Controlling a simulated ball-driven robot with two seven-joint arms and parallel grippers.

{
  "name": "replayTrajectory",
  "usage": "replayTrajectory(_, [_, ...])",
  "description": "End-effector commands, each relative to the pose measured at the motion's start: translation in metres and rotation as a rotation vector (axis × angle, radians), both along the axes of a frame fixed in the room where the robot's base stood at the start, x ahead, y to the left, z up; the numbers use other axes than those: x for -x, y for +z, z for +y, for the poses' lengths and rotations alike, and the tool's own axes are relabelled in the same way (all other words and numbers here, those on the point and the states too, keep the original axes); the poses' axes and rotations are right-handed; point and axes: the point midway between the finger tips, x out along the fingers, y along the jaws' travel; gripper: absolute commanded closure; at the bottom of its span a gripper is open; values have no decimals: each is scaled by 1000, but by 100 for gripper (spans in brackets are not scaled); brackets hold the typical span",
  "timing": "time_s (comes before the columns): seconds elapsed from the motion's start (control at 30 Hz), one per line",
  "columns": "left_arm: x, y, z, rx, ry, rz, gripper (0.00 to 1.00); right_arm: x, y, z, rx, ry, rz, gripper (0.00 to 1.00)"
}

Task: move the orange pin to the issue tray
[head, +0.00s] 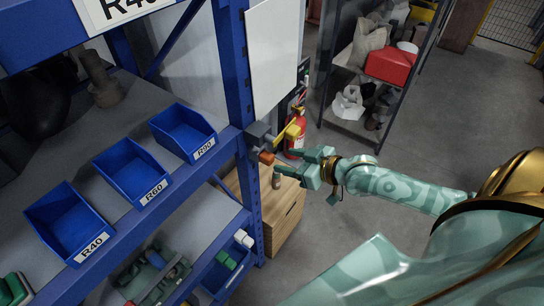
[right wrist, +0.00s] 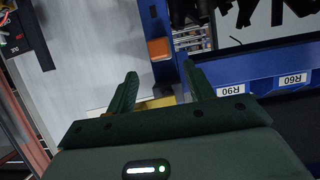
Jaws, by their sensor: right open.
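The orange pin (head: 267,157) shows as a small orange block on a grey fitting at the blue rack post. It also shows in the right wrist view (right wrist: 159,49), beyond the fingertips and roughly between their lines. My right gripper (head: 290,162) is just right of the pin in the head view, with its fingers pointing toward the post. In the right wrist view its two dark green fingers (right wrist: 158,76) are apart with nothing between them. No tray marked as the issue tray can be made out. My left gripper is not in view.
Blue bins R40 (head: 68,222), R60 (head: 132,172) and R90 (head: 183,131) stand on the shelf at left. A yellow part (head: 288,134) sticks out above the pin. A fire extinguisher (head: 297,130) and a wooden cabinet (head: 285,215) are close by. Floor at right is open.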

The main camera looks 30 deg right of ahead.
Motion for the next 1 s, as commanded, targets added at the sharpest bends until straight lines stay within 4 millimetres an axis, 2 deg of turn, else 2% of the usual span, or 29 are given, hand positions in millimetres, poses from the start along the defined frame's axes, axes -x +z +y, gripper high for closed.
replayTrajectory(0.1, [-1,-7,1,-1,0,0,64,-24,-11,9,-2,-1,-3,47])
replayTrajectory(0.3, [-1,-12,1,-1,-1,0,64,-50,-24,20,0,-1,0,47])
replayTrajectory(0.5, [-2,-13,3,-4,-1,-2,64,-60,-27,25,0,0,1,47])
replayTrajectory(0.73, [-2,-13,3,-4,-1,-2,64,-60,-27,25,1,1,1,47])
replayTrajectory(0.77, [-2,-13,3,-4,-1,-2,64,-60,-27,25,1,0,1,53])
replayTrajectory(0.9, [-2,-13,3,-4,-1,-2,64,-60,-27,25,1,0,1,92])
replayTrajectory(0.93, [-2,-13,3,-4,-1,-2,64,-59,-27,25,1,0,1,96])
replayTrajectory(0.97, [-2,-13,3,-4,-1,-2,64,-59,-27,25,1,0,1,96])
replayTrajectory(1.0, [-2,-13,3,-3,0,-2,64,-60,-27,25,1,0,1,79])
